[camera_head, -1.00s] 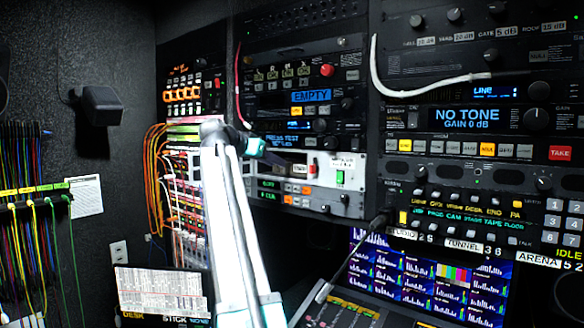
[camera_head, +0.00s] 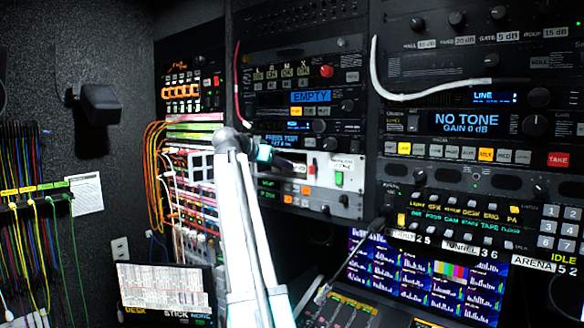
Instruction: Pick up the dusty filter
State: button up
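I cannot clearly make out a dusty filter. A small pale panel with dark square openings (camera_head: 201,166) shows just left of my arm, in front of the patch cables; I cannot tell whether it is the filter. My arm rises from the bottom middle and bends right at a teal joint. My gripper (camera_head: 290,163) is a dark shape at its end, in front of a white-faced rack unit (camera_head: 340,172). Its fingers are too small and dark to read, and I cannot tell whether it touches the unit or holds anything.
Racks of equipment fill the middle and right. A red cable (camera_head: 238,90) and a white cable (camera_head: 425,95) hang before them. A multiview screen (camera_head: 420,275) and a desk with faders (camera_head: 345,310) stand below right.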

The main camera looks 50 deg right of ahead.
grip_shut()
jog(key=shift+r, duration=0.15)
dwell(0.4)
jog(key=shift+r+b, duration=0.6)
jog(key=shift+b, duration=0.2)
jog(key=s+a+b, duration=0.1)
jog(key=a+b, duration=0.5)
jog(key=a, duration=1.2)
jog(key=shift+s, duration=0.25)
